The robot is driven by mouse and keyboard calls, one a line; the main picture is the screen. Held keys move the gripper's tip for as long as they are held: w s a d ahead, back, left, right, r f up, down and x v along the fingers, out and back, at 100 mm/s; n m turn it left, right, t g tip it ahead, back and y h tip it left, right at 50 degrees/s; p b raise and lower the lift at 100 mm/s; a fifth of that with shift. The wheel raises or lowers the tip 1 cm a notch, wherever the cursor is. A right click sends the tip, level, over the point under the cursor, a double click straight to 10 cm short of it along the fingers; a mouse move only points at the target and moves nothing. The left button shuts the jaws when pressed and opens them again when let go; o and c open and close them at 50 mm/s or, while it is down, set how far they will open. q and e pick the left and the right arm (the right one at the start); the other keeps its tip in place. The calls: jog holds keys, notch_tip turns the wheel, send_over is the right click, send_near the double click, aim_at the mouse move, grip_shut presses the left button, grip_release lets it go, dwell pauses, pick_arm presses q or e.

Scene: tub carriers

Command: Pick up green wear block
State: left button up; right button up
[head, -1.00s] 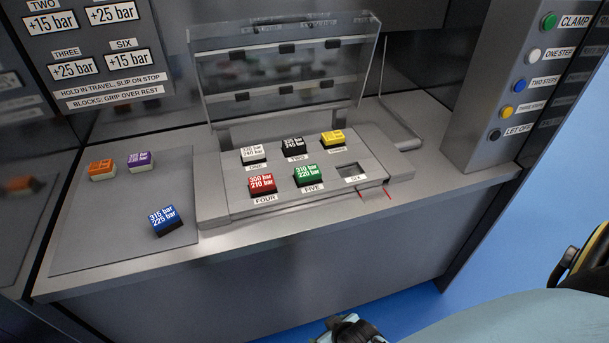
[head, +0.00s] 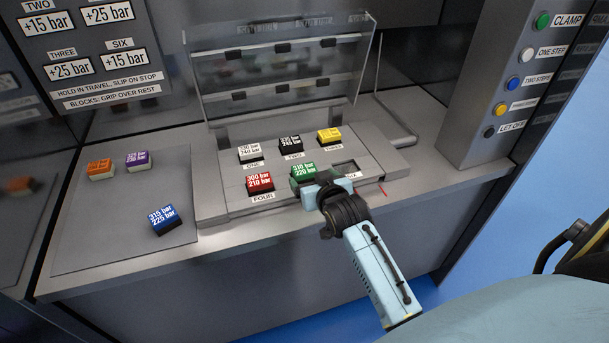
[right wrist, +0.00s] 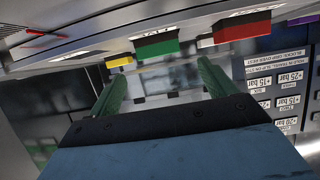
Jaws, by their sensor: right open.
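The green wear block (head: 303,171), marked 310 bar and 220 bar, sits in the front row of the tilted grey rack (head: 215,212), between the red block and the empty slot. My right gripper (head: 316,187) is at its near side and hides part of its lower edge and label. In the right wrist view the green block (right wrist: 157,46) lies just beyond the fingertips, lined up with the gap between them. The right gripper (right wrist: 160,70) is open with nothing between its fingers. Whether a finger touches the block cannot be told. My left gripper is not in view.
Red (head: 260,182), white (head: 250,152), black (head: 291,145) and yellow (head: 329,135) blocks sit close by in the rack. A raised clear cover (head: 280,80) stands behind. Orange, purple and blue (head: 165,219) blocks lie on the left mat. A button column (head: 500,80) stands right.

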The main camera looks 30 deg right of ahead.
aim_at(306, 171)
jog(key=shift+b+x, duration=0.5)
jog(key=shift+x, duration=3.25)
jog(key=shift+f, duration=0.15)
jog(key=c, duration=1.1)
